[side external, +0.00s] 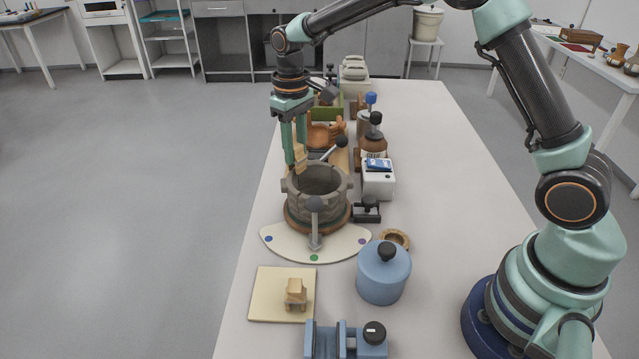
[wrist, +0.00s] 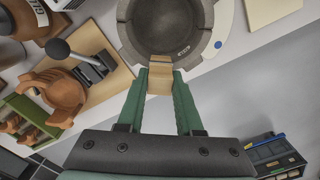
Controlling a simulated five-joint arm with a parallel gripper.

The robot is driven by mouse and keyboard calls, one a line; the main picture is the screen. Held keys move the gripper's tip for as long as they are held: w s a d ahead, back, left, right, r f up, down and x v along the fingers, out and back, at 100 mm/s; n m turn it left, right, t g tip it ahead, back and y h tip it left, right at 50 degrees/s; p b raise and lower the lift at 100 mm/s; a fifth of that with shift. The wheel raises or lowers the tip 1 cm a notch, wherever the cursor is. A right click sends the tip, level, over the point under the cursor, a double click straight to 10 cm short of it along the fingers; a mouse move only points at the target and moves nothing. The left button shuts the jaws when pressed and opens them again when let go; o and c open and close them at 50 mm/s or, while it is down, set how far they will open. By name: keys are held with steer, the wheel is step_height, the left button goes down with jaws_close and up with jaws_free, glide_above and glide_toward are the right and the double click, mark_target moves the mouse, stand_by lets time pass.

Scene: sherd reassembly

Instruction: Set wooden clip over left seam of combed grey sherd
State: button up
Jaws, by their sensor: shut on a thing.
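My gripper (side external: 295,154) points down at the far left edge of the grey pot (side external: 318,199). It is shut on a wooden clip (side external: 302,160), a pale block. In the wrist view the clip (wrist: 160,82) sits between the green fingertips, right at the rim of the pot (wrist: 133,38). I cannot tell whether the clip touches the rim. The pot stands upright in a brown round base with lugs around its rim. The combed sherd and its seams cannot be told apart from the rest of the wall.
A second wooden clip (side external: 295,294) lies on a cream pad (side external: 262,306). A blue lidded jar (side external: 383,277), white box (side external: 378,185) and brown bottle (side external: 373,140) stand nearby.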

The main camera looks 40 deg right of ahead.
steer(key=shift+f, duration=0.4)
stand_by(0.6)
steer(key=o, duration=0.9)
steer(key=shift+r, duration=2.3)
